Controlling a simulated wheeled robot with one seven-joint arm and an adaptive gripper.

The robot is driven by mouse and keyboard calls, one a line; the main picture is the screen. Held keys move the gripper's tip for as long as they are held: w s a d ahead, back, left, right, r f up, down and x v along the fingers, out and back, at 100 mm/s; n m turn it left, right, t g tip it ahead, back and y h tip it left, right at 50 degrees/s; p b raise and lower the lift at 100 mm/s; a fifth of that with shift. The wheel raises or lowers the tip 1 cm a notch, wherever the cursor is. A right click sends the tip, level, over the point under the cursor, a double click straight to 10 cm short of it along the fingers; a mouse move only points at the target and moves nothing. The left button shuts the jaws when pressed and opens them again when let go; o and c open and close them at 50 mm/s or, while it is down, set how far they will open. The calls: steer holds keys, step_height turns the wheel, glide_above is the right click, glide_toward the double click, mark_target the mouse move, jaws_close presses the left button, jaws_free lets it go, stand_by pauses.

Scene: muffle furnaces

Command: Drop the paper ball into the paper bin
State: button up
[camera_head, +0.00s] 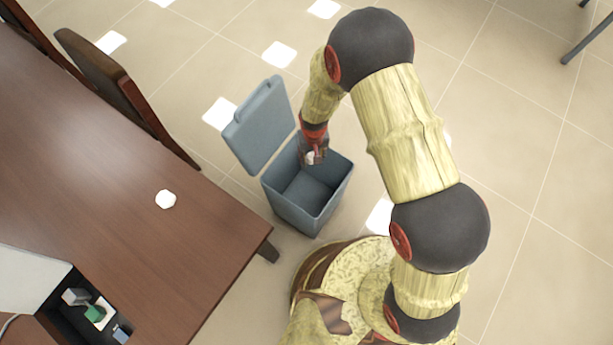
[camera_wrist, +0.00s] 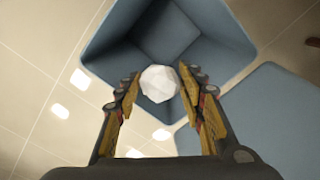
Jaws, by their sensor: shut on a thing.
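A white paper ball (camera_wrist: 159,83) is held between the two fingers of my gripper (camera_wrist: 160,90) in the wrist view. In the head view the ball (camera_head: 311,158) shows small at the end of my gripper (camera_head: 314,154). The blue-grey paper bin (camera_head: 308,196) stands on the floor with its lid (camera_head: 260,124) swung open to the left. My gripper is over the bin's opening, near its back edge. The wrist view looks down into the empty-looking bin (camera_wrist: 180,30) behind the ball.
A brown wooden table (camera_head: 120,220) fills the left, with another white crumpled ball (camera_head: 166,199) on it. A dark compartment with small items (camera_head: 95,312) is at the lower left. Chairs (camera_head: 115,85) stand along the table's back edge. The tiled floor at right is mostly clear.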

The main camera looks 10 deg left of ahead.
steer(key=shift+f+b, duration=1.9)
steer(key=shift+f, duration=0.9)
steer(key=o, duration=0.7)
steer(key=shift+o, duration=0.8)
step_height(320, 180, up, 12)
steer(key=shift+r, duration=0.1)
